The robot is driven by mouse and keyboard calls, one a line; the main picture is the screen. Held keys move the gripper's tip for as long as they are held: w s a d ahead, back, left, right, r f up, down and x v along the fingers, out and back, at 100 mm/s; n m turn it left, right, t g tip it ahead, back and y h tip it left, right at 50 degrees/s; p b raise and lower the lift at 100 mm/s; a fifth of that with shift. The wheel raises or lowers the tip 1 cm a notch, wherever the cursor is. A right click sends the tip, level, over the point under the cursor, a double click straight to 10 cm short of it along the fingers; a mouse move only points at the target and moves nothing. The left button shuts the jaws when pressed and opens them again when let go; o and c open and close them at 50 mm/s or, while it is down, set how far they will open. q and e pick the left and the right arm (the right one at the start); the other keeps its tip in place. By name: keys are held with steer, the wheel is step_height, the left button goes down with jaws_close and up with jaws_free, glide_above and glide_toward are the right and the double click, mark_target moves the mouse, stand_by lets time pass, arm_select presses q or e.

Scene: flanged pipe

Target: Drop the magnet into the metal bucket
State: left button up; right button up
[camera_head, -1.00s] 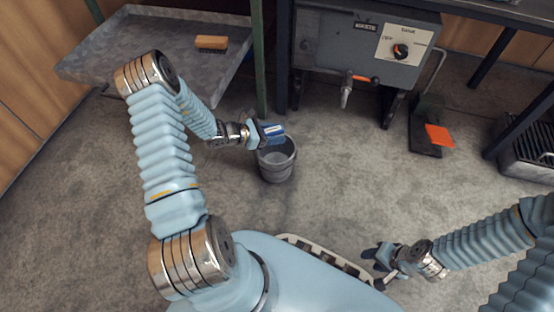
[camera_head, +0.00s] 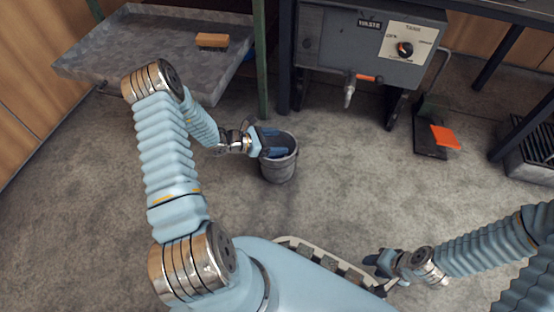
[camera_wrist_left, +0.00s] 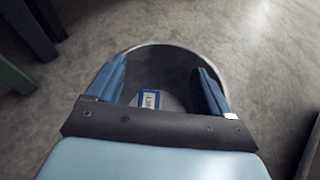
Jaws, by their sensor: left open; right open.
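The metal bucket (camera_head: 279,168) stands on the concrete floor in the middle of the head view. My left gripper (camera_head: 272,142) is over the bucket's mouth, with its blue fingers at the rim. In the left wrist view the left gripper (camera_wrist_left: 160,92) is open, its two fingers spread wide and empty. Between them, inside the bucket (camera_wrist_left: 178,60), the magnet (camera_wrist_left: 149,99) shows as a small blue block with a white label. Its lower part is hidden by my gripper. My right gripper (camera_head: 376,266) is low at the right, far from the bucket, and open.
A grey metal tray table (camera_head: 130,50) with a wooden-backed brush (camera_head: 212,40) stands at the back left. A waste tank (camera_head: 365,45) with a tap (camera_head: 349,95) is behind the bucket. A black pedal with an orange plate (camera_head: 445,137) lies right. Floor around the bucket is clear.

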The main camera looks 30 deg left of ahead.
arm_select(q)
steer(key=p+v, duration=0.2)
steer(key=v, duration=1.1)
steer(key=shift+s+a+p, duration=0.25)
steer(key=shift+s+p, duration=0.05)
steer(key=shift+p, duration=0.1)
steer(key=shift+r, duration=0.1)
